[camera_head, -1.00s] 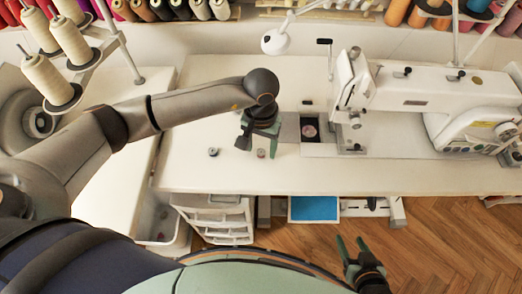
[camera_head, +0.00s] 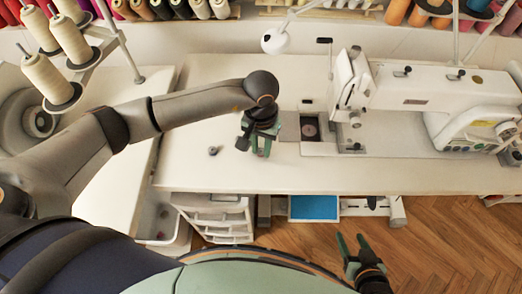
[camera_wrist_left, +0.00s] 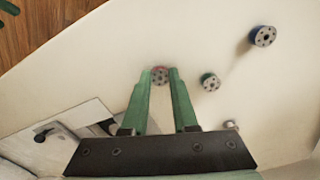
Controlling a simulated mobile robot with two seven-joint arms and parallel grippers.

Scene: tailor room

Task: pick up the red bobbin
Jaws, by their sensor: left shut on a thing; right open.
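The red bobbin (camera_wrist_left: 160,76), a small disc with a reddish rim and a holed face, sits between the fingertips of my left gripper (camera_wrist_left: 160,84) in the left wrist view. My left gripper is shut on it. In the head view my left gripper (camera_head: 262,147) points down at the white table left of the sewing machine, and its fingers hide the bobbin. I cannot tell whether the bobbin is clear of the tabletop. My right gripper (camera_head: 352,244) is open and empty, low in front of the table.
A green bobbin (camera_wrist_left: 210,82) and a blue bobbin (camera_wrist_left: 262,36) lie to the right in the wrist view. A small metal piece (camera_wrist_left: 230,125) lies nearer. The white sewing machine (camera_head: 425,95) stands on the table (camera_head: 225,178), right of my left gripper.

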